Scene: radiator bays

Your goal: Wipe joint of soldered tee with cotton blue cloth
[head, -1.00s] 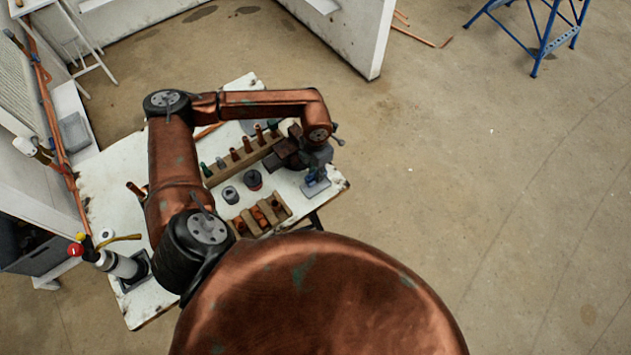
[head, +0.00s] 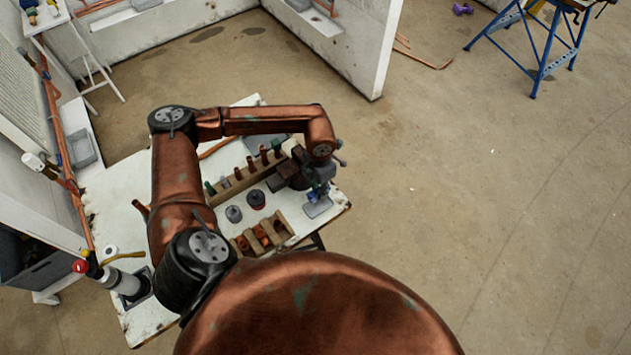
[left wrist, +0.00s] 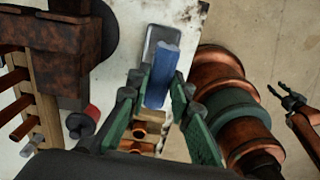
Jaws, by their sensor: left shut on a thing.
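The blue cloth (left wrist: 163,72) stands folded between the green fingers of my left gripper (left wrist: 158,105) in the left wrist view. In the head view my left gripper (head: 318,187) is over the bench's right end, shut on the cloth. A grey tray (left wrist: 158,38) lies right beneath or behind the cloth; I cannot tell whether they touch. My right gripper (left wrist: 277,91) shows small at the right of the left wrist view, its fingers apart and empty. A rusty vise (left wrist: 65,45) stands left of the cloth. I cannot make out the soldered tee.
The white bench (head: 110,205) carries a wooden rack (head: 232,187) of upright pipes, two small round tins (head: 256,199), a wooden holder (head: 283,230) with copper fittings and a torch (head: 120,281). Open floor (head: 440,210) lies to the right; a blue stand (head: 545,45) is farther back.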

